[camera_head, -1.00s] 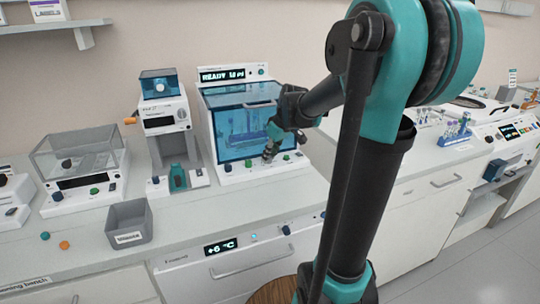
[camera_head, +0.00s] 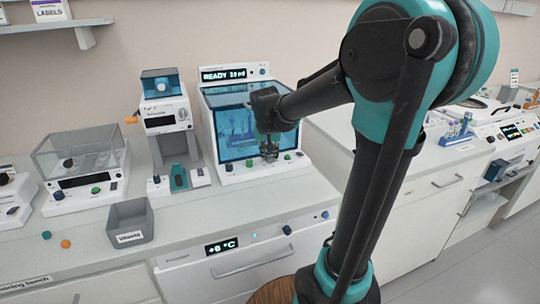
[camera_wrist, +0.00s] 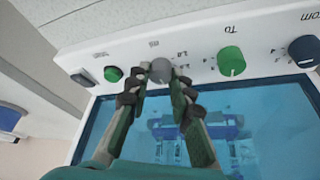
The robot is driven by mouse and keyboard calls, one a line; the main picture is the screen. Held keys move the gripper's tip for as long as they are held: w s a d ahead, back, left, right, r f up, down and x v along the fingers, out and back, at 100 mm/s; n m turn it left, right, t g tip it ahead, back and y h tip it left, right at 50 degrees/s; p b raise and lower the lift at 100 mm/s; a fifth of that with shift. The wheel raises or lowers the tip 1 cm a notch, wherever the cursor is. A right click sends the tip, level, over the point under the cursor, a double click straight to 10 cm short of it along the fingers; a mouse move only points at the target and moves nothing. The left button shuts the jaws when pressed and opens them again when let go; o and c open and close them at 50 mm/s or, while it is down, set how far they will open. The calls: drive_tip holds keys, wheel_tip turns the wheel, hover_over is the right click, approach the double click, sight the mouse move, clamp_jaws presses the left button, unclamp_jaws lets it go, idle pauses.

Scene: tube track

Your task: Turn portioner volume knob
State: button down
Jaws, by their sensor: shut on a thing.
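The portioner (camera_head: 205,130) is a white machine with a blue see-through front and a lit display reading READY. A row of knobs runs along its lower front panel. In the wrist view a grey knob (camera_wrist: 160,70) with scale marks around it sits between my fingertips. My gripper (camera_wrist: 161,73) is shut on this grey knob, one finger on each side. In the head view my gripper (camera_head: 269,153) is at the panel and hides the knob. I cannot make out the knob's pointer or exact setting.
In the wrist view a green knob (camera_wrist: 231,61) and a dark blue knob (camera_wrist: 304,51) are to the right, and a green button (camera_wrist: 113,73) is to the left. A grey waste bin (camera_head: 131,222) and another white device (camera_head: 165,122) stand left of the portioner.

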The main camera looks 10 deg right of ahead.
drive_tip(key=m+h, duration=0.1)
drive_tip(key=m, duration=0.2)
drive_tip(key=m+g, duration=0.1)
drive_tip(key=m, duration=0.2)
drive_tip(key=shift+w+a+h, duration=0.1)
drive_tip(key=shift+a+h, duration=0.05)
drive_tip(key=shift+h, duration=0.25)
drive_tip(key=shift+m+g, duration=0.3)
drive_tip(key=c, duration=1.3)
unclamp_jaws()
drive_tip(key=shift+c, duration=0.2)
